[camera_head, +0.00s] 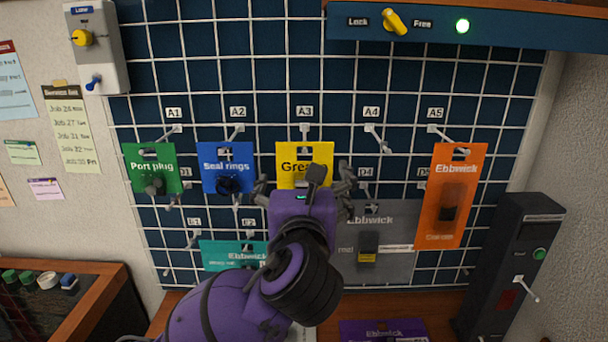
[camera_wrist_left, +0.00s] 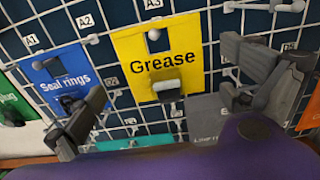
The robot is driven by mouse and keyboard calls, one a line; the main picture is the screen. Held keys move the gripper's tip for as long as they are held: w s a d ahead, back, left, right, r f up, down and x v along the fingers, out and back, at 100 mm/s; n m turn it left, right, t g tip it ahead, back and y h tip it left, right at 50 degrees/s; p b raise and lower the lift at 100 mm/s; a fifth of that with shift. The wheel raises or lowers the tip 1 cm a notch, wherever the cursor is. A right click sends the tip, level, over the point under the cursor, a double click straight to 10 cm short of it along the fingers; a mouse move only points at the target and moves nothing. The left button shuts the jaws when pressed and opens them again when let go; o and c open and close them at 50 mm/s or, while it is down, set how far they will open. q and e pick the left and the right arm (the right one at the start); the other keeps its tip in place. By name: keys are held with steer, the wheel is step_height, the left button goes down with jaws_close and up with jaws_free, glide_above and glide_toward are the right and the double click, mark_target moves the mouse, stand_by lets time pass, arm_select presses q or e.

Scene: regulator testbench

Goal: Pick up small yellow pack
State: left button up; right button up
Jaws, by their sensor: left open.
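The small yellow pack, labelled Grease, (camera_head: 289,158) hangs on the pegboard grid under label A3. In the left wrist view the yellow pack (camera_wrist_left: 140,48) is near the middle, with a small grey and white item on its lower front. My left gripper (camera_head: 304,182) is open in front of the pack, with one finger on each side of it. In the left wrist view the open fingers of my left gripper (camera_wrist_left: 165,88) show nothing held between them. In the head view the gripper hides the pack's lower part. My right gripper is not in view.
A blue Seal rings pack (camera_head: 226,160) and a green Port plug pack (camera_head: 152,162) hang to the left. A grey pack (camera_head: 395,225) hangs lower right, an orange pack (camera_head: 462,190) farther right. A teal pack (camera_head: 222,254) hangs below. The A4 hook (camera_head: 376,133) is empty.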

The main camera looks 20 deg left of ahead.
mark_target(304, 171)
arm_select(q)
steer(key=x, duration=0.5)
steer(key=shift+w+d+f, duration=0.1)
steer(key=shift+w+f, duration=0.15)
steer(key=shift+c, duration=0.4)
steer(key=c, duration=1)
